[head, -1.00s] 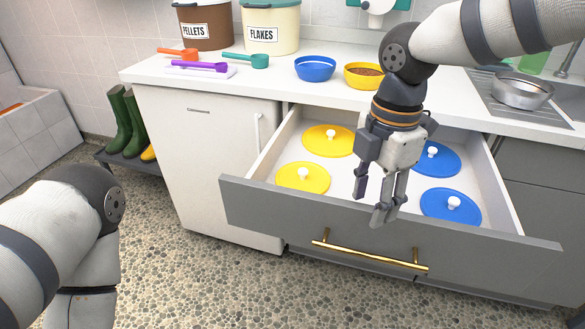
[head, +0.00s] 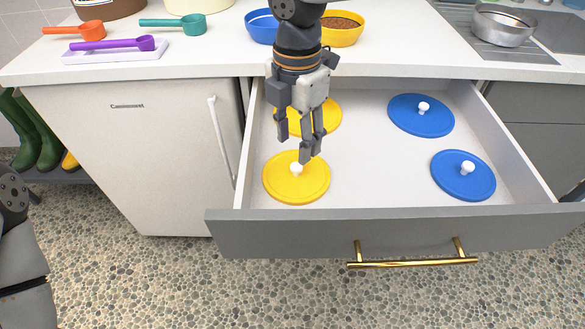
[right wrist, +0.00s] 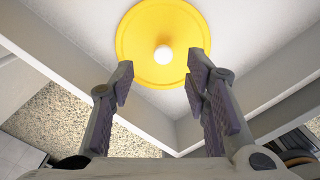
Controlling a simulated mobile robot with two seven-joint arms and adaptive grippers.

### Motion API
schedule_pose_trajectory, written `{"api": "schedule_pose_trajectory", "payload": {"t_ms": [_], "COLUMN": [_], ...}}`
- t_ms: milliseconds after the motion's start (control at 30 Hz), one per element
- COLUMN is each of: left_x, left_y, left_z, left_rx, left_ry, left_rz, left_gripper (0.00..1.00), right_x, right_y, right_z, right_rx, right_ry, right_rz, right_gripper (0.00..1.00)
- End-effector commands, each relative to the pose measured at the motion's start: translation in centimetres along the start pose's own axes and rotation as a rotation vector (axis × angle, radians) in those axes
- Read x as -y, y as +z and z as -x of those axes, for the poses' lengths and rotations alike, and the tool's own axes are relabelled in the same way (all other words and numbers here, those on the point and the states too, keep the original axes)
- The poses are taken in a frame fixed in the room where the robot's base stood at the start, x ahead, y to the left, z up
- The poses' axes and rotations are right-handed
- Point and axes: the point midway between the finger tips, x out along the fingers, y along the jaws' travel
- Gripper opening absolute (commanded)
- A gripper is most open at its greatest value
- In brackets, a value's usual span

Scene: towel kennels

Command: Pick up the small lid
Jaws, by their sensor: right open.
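The open drawer (head: 375,170) holds two yellow lids on the left and two blue lids on the right, each with a white knob. The front yellow lid (head: 285,185) and front blue lid (head: 463,185) look slightly smaller than the back blue lid (head: 410,120). The back yellow lid (head: 333,118) is partly hidden behind my right gripper (head: 297,150). That gripper is open and empty, pointing down above the front yellow lid. In the right wrist view a yellow lid (right wrist: 140,35), apparently the front one, lies beyond the parted fingertips (right wrist: 163,76). My left gripper is out of view.
The drawer's grey front (head: 400,232) and side walls surround the lids. The counter (head: 200,55) above holds scoops, a blue bowl (head: 261,27), a yellow bowl (head: 342,36) and a metal pan (head: 505,28). Bare drawer floor lies between the yellow and blue lids.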

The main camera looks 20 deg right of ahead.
Motion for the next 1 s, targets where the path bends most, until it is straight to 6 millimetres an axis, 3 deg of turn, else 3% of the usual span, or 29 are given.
{"api": "schedule_pose_trajectory", "payload": {"t_ms": [333,600,667,800,1000], "left_x": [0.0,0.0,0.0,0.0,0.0], "left_y": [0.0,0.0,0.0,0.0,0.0], "left_z": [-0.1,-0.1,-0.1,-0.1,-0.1], "left_rx": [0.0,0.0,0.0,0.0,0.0], "left_ry": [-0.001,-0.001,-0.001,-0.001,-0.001], "left_rz": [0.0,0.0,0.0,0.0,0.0], "left_gripper": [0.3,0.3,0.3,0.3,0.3], "right_x": [0.7,0.6,0.6,0.6,0.6], "right_y": [-0.3,-0.2,-0.2,-0.3,-0.3], "right_z": [-5.5,-6.2,-6.2,-6.2,-6.2], "right_rx": [-0.002,0.001,0.001,0.001,0.001], "right_ry": [0.0,0.004,0.004,0.003,0.003], "right_rz": [0.0,0.0,0.0,0.0,0.0], "right_gripper": [0.43,0.43,0.34,0.02,0.0]}}
